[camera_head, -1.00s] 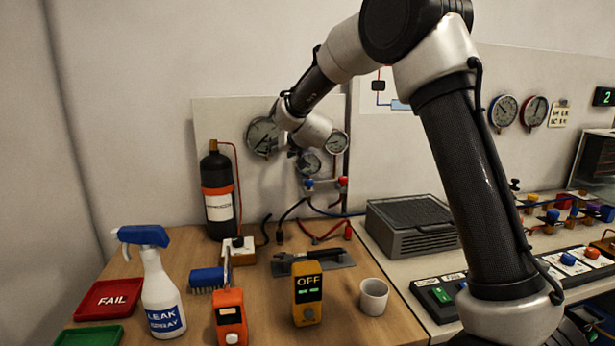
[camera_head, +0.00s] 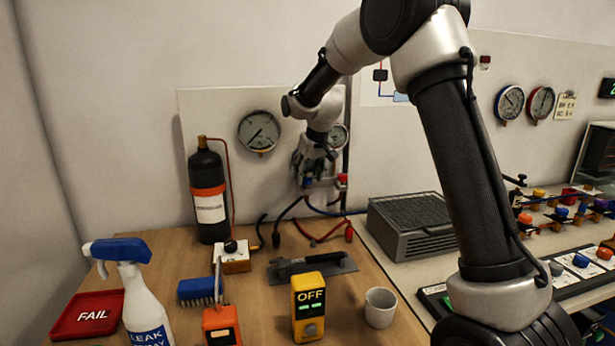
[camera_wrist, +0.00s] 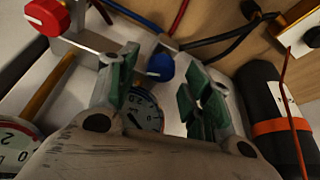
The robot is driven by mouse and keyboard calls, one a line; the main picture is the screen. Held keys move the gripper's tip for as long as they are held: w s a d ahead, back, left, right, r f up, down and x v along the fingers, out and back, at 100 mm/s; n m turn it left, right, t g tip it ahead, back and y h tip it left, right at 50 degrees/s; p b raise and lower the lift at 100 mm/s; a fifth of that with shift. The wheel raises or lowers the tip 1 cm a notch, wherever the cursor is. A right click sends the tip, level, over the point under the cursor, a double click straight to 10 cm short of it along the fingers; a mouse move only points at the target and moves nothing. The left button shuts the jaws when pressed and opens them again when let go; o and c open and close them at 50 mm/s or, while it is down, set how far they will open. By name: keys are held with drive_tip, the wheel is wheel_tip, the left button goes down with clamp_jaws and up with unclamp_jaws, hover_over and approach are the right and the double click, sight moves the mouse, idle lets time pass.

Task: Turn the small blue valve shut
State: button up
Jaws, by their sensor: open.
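The small blue valve (camera_wrist: 160,67) shows in the wrist view between the two green-padded fingers of my gripper (camera_wrist: 160,80). I cannot tell whether either finger touches it. In the head view my gripper (camera_head: 314,170) points down in front of the gauge panel, and the blue valve (camera_head: 307,183) is partly hidden just below it. My gripper is open with nothing held. A gauge (camera_wrist: 145,112) lies behind the fingers, partly covered by them.
A red valve (camera_wrist: 47,17) stands close beside the blue one, also in the head view (camera_head: 342,179). A large gauge (camera_head: 259,131) and a black cylinder (camera_head: 208,190) are to the left. Hoses (camera_head: 322,232) run below. A yellow meter (camera_head: 308,310) and a cup (camera_head: 380,307) stand in front.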

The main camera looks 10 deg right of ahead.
drive_tip(key=shift+w+f, duration=0.25)
drive_tip(key=shift+f, duration=0.3)
drive_tip(key=shift+c, duration=0.4)
drive_tip(key=shift+a, duration=0.1)
drive_tip(key=c, duration=1)
drive_tip(key=shift+o, duration=0.2)
drive_tip(key=shift+a+m+h, duration=0.1)
drive_tip(key=shift+m+h, duration=0.8)
drive_tip(key=shift+m, duration=1.4)
drive_tip(key=o, duration=1)
drive_tip(key=shift+o, duration=0.2)
